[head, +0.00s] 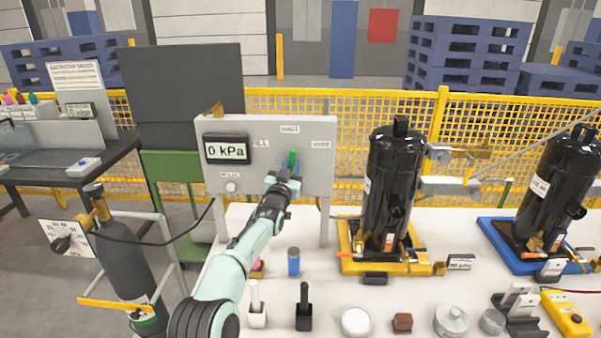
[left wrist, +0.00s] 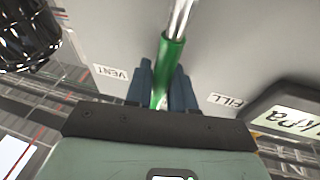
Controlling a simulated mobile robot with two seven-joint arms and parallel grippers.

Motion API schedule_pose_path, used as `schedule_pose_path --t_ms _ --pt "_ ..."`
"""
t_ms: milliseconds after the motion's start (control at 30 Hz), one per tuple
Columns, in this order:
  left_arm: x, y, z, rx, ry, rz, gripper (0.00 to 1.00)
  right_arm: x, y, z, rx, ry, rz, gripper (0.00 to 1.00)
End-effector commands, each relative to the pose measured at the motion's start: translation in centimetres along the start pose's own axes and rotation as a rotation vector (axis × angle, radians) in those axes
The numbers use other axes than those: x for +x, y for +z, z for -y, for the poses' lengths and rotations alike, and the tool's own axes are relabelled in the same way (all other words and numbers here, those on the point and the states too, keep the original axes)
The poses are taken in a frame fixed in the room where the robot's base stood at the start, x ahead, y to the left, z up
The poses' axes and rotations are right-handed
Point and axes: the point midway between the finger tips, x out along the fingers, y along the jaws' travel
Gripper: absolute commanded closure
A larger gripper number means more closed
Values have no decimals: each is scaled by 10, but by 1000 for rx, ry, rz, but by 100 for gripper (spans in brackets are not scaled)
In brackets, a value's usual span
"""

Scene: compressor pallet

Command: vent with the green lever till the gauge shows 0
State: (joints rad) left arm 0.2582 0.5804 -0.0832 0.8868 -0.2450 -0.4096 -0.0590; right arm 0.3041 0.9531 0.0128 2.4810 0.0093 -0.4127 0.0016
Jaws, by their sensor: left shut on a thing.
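The grey panel (head: 265,180) carries a gauge (head: 227,149) that reads 0 kPa. The green lever (head: 292,160) is on the panel, below the SHUT label and between the FILL and VENT labels. My left gripper (head: 284,178) reaches up to the lever and is shut on it. In the left wrist view, the lever's green sleeve (left wrist: 171,62) runs between the two dark fingers (left wrist: 163,92), with a bare metal rod beyond it. The VENT (left wrist: 110,73) and FILL (left wrist: 227,101) labels lie on either side. The fingers cover part of the lever. My right gripper is not in view.
A black compressor (head: 391,180) stands on a yellow tray right of the panel, another (head: 553,185) on a blue tray farther right. A gas cylinder (head: 122,255) stands at left. A blue-topped can (head: 293,262) and several small parts sit on the white table (head: 450,225).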

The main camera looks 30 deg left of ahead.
Motion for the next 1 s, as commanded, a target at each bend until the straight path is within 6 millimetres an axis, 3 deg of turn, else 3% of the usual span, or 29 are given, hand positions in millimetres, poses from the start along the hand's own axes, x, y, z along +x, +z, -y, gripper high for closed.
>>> schedule_pose_path --t_ms 733,767,800,1000 --pt "-1 0 7 -81 -19 -17 100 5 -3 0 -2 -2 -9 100" --pt "-1 0 6 -81 -19 -17 67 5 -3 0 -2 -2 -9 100" --pt "-1 0 7 -81 -19 -16 56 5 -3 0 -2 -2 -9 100" --pt "-1 0 6 -80 -19 -16 56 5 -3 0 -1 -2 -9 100"
